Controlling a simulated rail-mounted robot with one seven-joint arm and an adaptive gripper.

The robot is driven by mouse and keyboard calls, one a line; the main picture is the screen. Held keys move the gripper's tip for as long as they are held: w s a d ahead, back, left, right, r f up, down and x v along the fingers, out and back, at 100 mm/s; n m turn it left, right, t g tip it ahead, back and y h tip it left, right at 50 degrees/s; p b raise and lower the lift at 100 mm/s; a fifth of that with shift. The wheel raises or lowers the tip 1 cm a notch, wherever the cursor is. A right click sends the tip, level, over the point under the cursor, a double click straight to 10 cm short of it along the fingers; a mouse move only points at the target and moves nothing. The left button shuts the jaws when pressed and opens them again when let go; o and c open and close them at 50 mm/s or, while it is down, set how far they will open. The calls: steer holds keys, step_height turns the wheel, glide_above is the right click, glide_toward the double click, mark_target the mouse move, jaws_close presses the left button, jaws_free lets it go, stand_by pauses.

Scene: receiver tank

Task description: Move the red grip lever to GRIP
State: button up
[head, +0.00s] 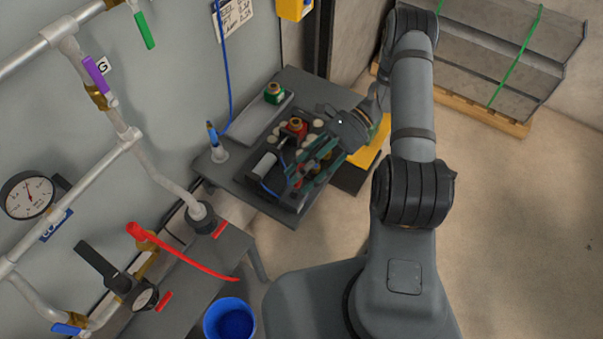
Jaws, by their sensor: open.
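My gripper (303,173) is open, with its fingers reaching down and left over a black fixture on the small grey table. Small red parts (296,127) show on that fixture, close to the fingers. The fingers and wrist partly cover the fixture, and I cannot tell whether they touch anything. A long red lever (190,256) slopes down to the right across the lower-left bench, well apart from my gripper. I cannot tell which red part is the grip lever, and no GRIP mark can be read.
The grey table (235,172) also bears a green fitting (274,93) and a blue-topped tool (213,137). Pipes, valves and a gauge (29,195) line the left wall. A blue bucket (230,321) stands below.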

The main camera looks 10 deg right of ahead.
steer(key=v, duration=1.2)
steer(key=x, duration=1.1)
steer(key=shift+s+a+f, duration=0.1)
steer(key=shift+s+a, duration=0.05)
steer(key=shift+a, duration=0.2)
steer(key=shift+s+a, duration=0.25)
steer(key=shift+s, duration=0.05)
steer(key=shift+w+d+f, duration=0.1)
steer(key=shift+w+d, duration=0.05)
steer(key=shift+w, duration=0.05)
